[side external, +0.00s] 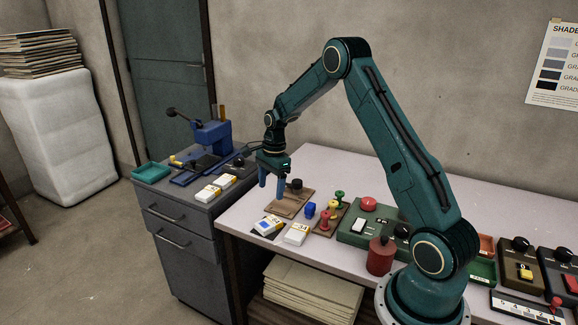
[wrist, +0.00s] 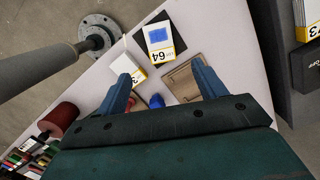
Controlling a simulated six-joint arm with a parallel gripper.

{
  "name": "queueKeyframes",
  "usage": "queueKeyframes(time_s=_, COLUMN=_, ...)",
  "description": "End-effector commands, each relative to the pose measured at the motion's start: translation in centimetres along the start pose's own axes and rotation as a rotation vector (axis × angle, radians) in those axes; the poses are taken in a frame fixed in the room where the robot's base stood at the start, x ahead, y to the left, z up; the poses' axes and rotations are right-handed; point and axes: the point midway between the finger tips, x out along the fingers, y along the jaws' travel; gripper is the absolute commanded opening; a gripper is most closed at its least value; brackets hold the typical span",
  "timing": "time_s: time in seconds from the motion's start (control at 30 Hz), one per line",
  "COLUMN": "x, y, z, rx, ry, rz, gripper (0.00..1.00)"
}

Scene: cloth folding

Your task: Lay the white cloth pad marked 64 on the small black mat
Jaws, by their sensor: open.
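The white cloth pad marked 64 (side external: 269,226) has a blue square and a yellow label edge. It lies near the left front corner of the table, and it also shows in the wrist view (wrist: 159,37). The small black mat (wrist: 152,18) is under it, with dark strips showing around its edges. My gripper (side external: 272,198) is open and empty, raised above the table behind the pad. Its two blue fingers show apart in the wrist view (wrist: 162,73), with the pad beyond them.
A second white pad (side external: 296,234) lies just right of the first. A brown board (side external: 287,207), a blue piece (side external: 309,210) and red and yellow pegs (side external: 331,212) stand close by. A green control box (side external: 362,238) is further right. Two pads (side external: 207,194) lie on the grey cabinet.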

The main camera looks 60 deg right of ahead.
Motion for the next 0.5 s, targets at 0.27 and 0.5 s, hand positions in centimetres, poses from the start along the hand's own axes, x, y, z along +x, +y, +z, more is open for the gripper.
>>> queueKeyframes(time_s=0.27, x=-0.7, y=0.2, z=0.5, rx=-0.029, ry=0.003, rz=-0.007, gripper=0.70)
queueKeyframes(time_s=0.5, x=-4.6, y=1.7, z=2.9, rx=-0.182, ry=0.019, rz=-0.042, gripper=0.70)
